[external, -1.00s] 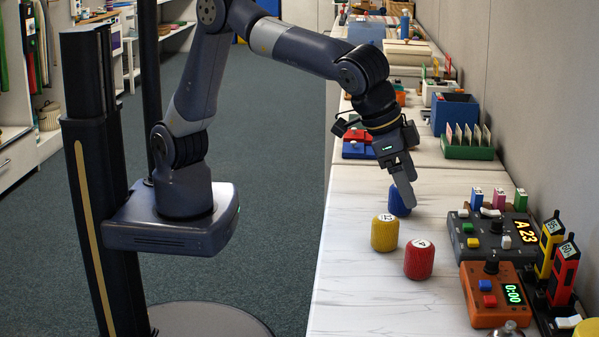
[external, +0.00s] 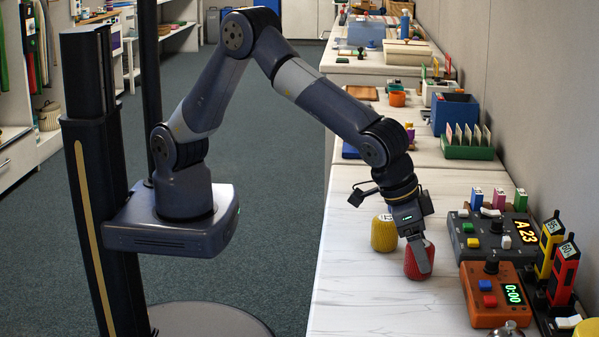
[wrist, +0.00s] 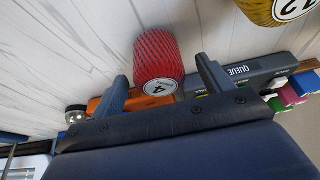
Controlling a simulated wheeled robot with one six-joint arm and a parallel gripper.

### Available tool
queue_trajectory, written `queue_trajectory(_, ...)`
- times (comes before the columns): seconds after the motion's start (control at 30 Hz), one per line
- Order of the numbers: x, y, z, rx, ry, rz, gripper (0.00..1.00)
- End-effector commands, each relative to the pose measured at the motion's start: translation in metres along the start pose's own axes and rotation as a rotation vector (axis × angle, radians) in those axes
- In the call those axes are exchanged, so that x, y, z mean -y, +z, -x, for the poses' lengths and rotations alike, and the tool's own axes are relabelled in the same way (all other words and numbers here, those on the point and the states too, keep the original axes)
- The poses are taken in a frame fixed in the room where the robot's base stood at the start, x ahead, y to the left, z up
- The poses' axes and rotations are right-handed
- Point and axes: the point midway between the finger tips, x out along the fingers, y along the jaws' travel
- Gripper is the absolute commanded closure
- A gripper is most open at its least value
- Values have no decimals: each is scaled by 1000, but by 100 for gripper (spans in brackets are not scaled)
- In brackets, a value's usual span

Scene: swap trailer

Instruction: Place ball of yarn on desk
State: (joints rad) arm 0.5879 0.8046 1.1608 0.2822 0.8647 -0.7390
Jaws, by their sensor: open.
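A red yarn roll (external: 411,263) with a white numbered top stands on the white desk (external: 360,300). My gripper (external: 421,262) is open and low over it, with a finger in front of the roll. In the wrist view the red roll (wrist: 158,58) shows between the two spread fingers of my gripper (wrist: 165,82); I cannot tell if either finger touches it. A yellow yarn roll (external: 383,235) stands just behind and left of the red one. The yellow roll also shows at the top right of the wrist view (wrist: 262,9).
An orange timer box (external: 485,310) and a dark display panel (external: 466,246) stand to the right near the wall. Red and yellow handheld devices (external: 563,273) stand beyond them. The desk's left front area is clear.

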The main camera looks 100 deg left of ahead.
Motion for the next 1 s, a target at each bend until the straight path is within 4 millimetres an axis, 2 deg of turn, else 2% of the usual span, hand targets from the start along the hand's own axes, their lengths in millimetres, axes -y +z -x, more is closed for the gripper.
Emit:
queue_trajectory(0.03,1,0,-9,3,-2,0,24)
queue_trajectory(0.17,0,0,-21,1,-1,0,24)
queue_trajectory(0.43,0,0,-23,0,0,-1,25)
queue_trajectory(1.0,0,0,-23,0,0,-1,72)
